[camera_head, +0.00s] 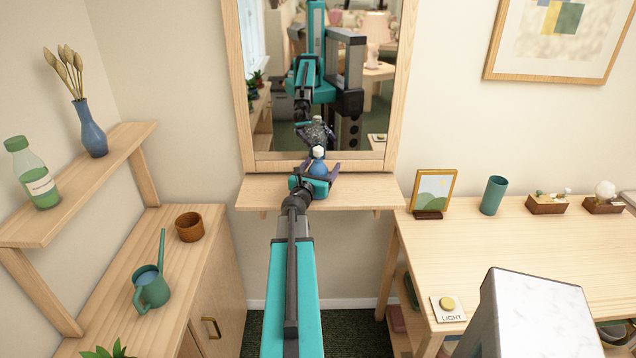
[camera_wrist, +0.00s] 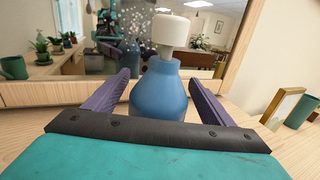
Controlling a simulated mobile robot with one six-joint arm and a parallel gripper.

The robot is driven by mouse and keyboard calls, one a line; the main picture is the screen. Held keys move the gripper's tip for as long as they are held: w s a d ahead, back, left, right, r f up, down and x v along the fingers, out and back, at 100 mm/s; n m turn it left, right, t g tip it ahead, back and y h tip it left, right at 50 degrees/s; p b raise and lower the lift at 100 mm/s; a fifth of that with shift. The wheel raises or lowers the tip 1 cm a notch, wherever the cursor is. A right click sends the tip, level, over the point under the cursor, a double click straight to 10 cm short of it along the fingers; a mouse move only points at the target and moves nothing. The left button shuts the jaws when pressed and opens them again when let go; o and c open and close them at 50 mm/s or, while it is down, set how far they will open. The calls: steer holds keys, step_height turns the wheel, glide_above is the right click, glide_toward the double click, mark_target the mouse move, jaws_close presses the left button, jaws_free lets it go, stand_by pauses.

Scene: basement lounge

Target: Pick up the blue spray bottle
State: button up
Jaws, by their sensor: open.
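The blue spray bottle (camera_wrist: 158,92) has a rounded blue body and a white top. It stands upright on the small wooden shelf (camera_head: 250,194) under the mirror. In the head view the bottle (camera_head: 318,168) is partly hidden by my gripper. My gripper (camera_head: 320,172) is open, with its two purple fingers on either side of the bottle. In the wrist view the gripper (camera_wrist: 160,92) shows a gap between each finger and the upper body of the bottle. The lower part of the bottle is hidden behind the gripper's dark front plate.
A framed mirror (camera_head: 391,100) rises right behind the bottle and reflects my arm. A wooden table (camera_head: 530,235) on the right holds a small picture frame (camera_head: 434,193) and a green cup (camera_head: 493,195). A cabinet on the left holds a watering can (camera_head: 152,288) and a brown pot (camera_head: 189,227).

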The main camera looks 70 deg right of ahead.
steer(key=shift+d, duration=0.6)
jaws_close()
stand_by(0.4)
